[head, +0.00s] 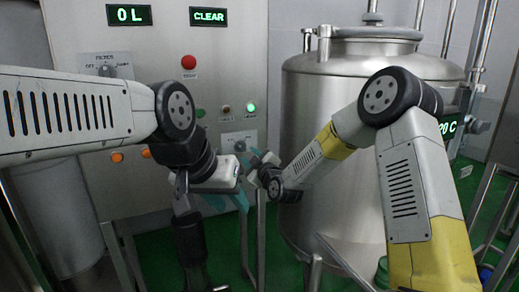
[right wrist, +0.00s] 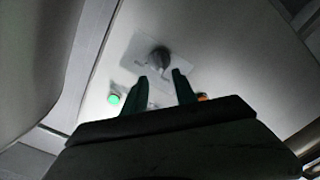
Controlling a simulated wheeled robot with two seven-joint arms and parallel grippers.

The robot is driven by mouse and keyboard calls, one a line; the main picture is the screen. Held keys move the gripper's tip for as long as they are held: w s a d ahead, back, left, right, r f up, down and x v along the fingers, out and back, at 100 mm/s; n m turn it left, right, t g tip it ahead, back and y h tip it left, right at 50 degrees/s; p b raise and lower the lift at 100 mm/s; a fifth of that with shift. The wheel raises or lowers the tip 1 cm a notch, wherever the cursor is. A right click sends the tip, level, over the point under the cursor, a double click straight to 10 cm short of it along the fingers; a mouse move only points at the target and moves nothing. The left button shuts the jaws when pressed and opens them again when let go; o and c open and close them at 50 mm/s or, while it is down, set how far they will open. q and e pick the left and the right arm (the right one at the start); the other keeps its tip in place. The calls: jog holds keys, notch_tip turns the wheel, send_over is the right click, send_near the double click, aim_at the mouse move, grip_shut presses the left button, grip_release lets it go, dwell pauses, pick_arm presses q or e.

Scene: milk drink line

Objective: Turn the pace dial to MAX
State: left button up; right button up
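The pace dial, a dark round knob on a pale plate, shows in the right wrist view (right wrist: 160,57). In the head view its plate (head: 237,137) is partly covered by my right gripper; the lettering is too small to read. My right gripper (head: 258,160) is in front of the panel by the dial. In the right wrist view its two fingers (right wrist: 159,76) are apart with nothing between them, their tips just short of the knob. My left gripper (head: 230,200) is lower, with its teal fingers apart and empty.
The grey control panel (head: 235,60) carries a filter switch (head: 109,69), a red button (head: 189,62), a lit green lamp (head: 251,107) and orange lamps (head: 117,157). A large steel tank (head: 315,105) stands at the right. Metal rails stand below over the green floor.

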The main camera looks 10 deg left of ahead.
aim_at(241, 148)
jog(key=x, duration=0.7)
jog(key=shift+w+a, duration=0.1)
jog(key=shift+w, duration=0.1)
grip_shut()
